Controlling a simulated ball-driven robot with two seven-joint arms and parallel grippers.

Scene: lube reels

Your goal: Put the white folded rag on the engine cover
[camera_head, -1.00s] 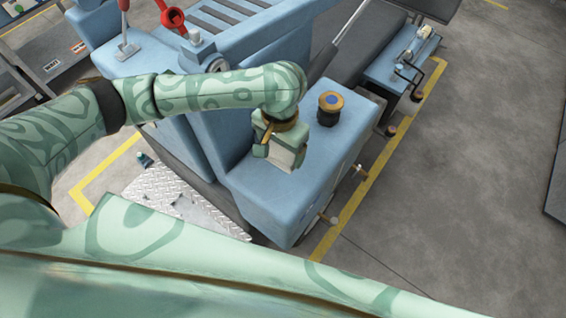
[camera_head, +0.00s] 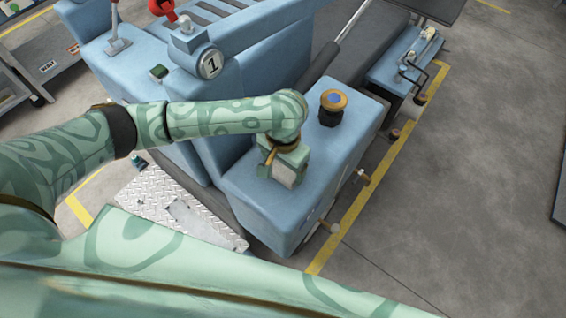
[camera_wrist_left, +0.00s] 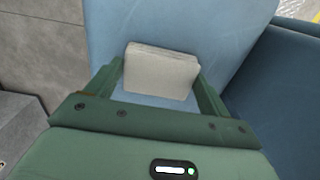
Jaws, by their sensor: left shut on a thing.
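The white folded rag (camera_wrist_left: 160,72) is between the two fingers of my left gripper (camera_wrist_left: 160,85), which is shut on it in the left wrist view. In the head view the left gripper (camera_head: 287,172) points down over the front of the blue engine cover (camera_head: 240,190), with the pale rag (camera_head: 288,176) just showing at its tips. The rag is very near the blue top; I cannot tell whether it touches. The gripper's body hides part of the rag. My right gripper is not in view.
A black and orange cap (camera_head: 332,108) stands on the blue top just behind the gripper. A grey seat and a lever lie further back. A metal tread plate (camera_head: 170,205) is at the lower left. Grey floor (camera_head: 450,200) is clear on the right.

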